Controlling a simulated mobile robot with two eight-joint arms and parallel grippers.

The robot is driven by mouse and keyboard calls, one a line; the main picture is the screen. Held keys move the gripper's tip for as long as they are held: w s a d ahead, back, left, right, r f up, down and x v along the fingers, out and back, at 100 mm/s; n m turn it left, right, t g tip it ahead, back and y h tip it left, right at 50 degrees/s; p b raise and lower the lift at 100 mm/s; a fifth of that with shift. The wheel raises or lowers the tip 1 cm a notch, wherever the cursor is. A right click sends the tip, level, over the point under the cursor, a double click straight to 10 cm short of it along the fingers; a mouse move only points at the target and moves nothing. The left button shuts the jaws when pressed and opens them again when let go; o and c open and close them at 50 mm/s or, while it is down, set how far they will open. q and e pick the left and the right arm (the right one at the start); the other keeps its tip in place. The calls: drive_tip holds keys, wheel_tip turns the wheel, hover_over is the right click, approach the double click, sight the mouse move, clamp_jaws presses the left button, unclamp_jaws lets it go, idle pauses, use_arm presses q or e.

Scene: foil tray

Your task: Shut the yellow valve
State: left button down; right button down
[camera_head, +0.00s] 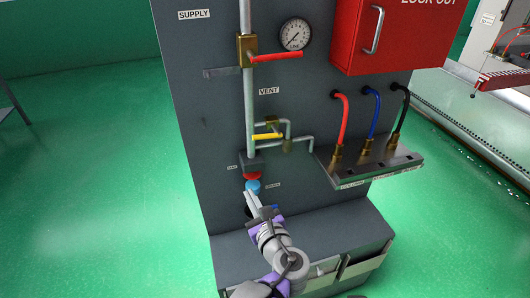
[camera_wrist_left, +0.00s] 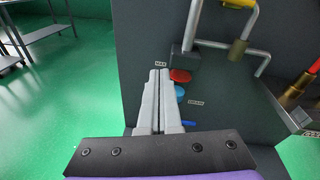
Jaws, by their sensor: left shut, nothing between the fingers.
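The yellow valve has a yellow lever (camera_head: 267,136) lying roughly level across the vent pipe branch, below the VENT label. Its brass body (camera_head: 271,124) sits just above the lever. Part of the yellow lever (camera_wrist_left: 237,3) also shows at the top edge of the left wrist view. My left gripper (camera_head: 250,197) is shut and empty, below the yellow valve and near the blue knob. In the left wrist view its closed fingers (camera_wrist_left: 158,74) point toward the panel, left of the red and blue knobs. My right gripper is not in view.
A red knob (camera_head: 252,176) and a blue knob (camera_head: 253,186) sit under the pipe. The supply valve's red lever (camera_head: 276,57) and a gauge (camera_head: 295,34) are above. A red cabinet (camera_head: 390,35) and a hose shelf (camera_head: 370,165) jut out at right. Open green floor lies left.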

sight(267, 136)
use_arm(q)
drive_tip(key=d+r+m+t, duration=0.2)
drive_tip(key=d+m, duration=0.2)
drive_tip(key=d, duration=0.2)
drive_tip(key=shift+w+r+m+t+h, duration=0.2)
drive_tip(key=shift+w+m+t+h, duration=0.1)
drive_tip(key=w+a+r+p, duration=0.2)
drive_tip(key=w+a+r, duration=0.1)
drive_tip(key=w, duration=0.7)
drive_tip(key=shift+w+r, duration=0.2)
drive_tip(key=shift+r, duration=0.5)
